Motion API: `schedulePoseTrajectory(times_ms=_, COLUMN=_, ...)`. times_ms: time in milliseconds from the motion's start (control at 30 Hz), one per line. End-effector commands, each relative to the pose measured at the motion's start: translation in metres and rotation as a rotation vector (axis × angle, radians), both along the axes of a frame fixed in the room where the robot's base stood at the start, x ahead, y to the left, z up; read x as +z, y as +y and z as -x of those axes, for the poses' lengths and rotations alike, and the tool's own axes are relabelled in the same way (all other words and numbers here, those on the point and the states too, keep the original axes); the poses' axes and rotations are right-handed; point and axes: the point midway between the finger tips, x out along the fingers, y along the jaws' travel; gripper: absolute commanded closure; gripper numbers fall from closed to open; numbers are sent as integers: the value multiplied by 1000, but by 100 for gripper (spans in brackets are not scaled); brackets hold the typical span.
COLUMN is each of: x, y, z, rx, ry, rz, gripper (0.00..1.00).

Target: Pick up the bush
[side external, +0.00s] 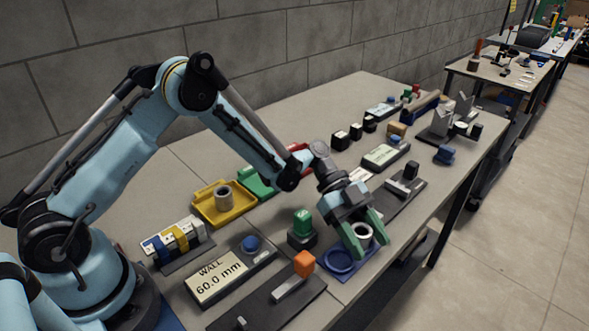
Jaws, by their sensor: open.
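A light grey hollow bush (363,232) is at the front right of the bench, by the blue pad (359,274). My gripper (367,245) points down over it with its green fingers apart, one on each side of the bush. I cannot tell whether the fingers touch it, and they hide part of its sides. A second grey hollow cylinder (222,196) stands in a yellow tray (211,216) at the left.
A blue ring (338,260) lies just left of the bush. A green block (302,222) on a dark base stands further left. A "WALL 60.0 mm" display (218,281) and an orange-knobbed lever (304,264) are in front. Several fixtures fill the bench behind.

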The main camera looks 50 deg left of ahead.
Motion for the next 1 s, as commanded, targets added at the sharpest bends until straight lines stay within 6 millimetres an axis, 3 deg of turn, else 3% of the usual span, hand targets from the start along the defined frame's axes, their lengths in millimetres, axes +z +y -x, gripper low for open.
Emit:
schedulePoseTrajectory(times_ms=200, x=-1, y=-1, z=0, rx=1, ry=0, rz=0, gripper=45)
schedulePoseTrajectory(times_ms=533, x=0, y=-1, z=0, rx=1, ry=1, rz=1, gripper=93)
schedulePoseTrajectory(times_ms=1000, x=11, y=-1, z=0, rx=1, ry=1, rz=1, gripper=93)
